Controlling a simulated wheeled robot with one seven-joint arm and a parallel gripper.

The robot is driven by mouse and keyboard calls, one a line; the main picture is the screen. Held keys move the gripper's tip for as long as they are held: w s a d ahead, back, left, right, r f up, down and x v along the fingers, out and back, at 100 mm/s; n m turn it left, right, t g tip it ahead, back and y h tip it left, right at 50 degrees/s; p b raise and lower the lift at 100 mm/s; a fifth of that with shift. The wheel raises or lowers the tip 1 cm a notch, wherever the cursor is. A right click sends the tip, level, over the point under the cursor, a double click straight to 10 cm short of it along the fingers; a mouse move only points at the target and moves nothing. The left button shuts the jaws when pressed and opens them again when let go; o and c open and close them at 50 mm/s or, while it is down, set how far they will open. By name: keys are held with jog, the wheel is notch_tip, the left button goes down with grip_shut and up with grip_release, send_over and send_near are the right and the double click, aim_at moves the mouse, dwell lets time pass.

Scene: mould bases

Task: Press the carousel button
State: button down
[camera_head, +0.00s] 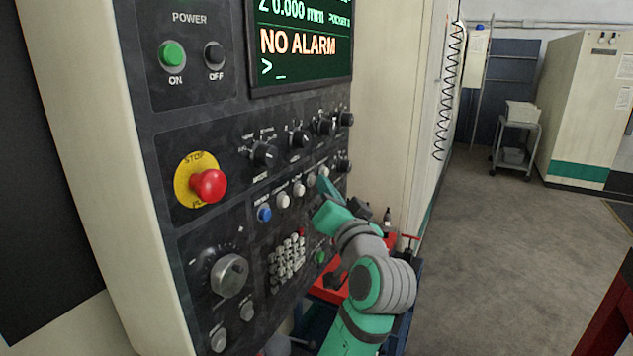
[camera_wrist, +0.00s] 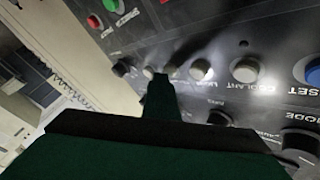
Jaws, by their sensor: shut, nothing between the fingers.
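The control panel (camera_head: 225,130) carries a slanted row of round buttons. A blue one (camera_head: 264,213) is nearest, then white coolant (camera_head: 283,200) and further white ones (camera_head: 299,188). I cannot read which is the carousel button. In the wrist view, the blue button (camera_wrist: 314,71) is at the right edge, the coolant button (camera_wrist: 244,69) left of it, then several pale ones (camera_wrist: 200,69). My gripper (camera_head: 323,182) is shut and empty, its tip at the far end of this row. In the wrist view, its tip (camera_wrist: 160,80) overlaps the pale buttons at centre left; contact cannot be told.
A red stop button (camera_head: 208,186) juts out at the panel's left. Dark rotary knobs (camera_head: 264,155) stand above the row, a keypad (camera_head: 287,262) below. A red and blue cart (camera_head: 330,288) is behind my arm. Open floor (camera_head: 490,260) lies right.

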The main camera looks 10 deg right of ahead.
jog(key=shift+s+d, duration=0.5)
jog(key=shift+d, duration=0.15)
jog(key=s+d, duration=0.3)
jog(key=shift+s+d, duration=0.25)
dwell(0.6)
jog(key=shift+f, duration=0.1)
dwell(2.3)
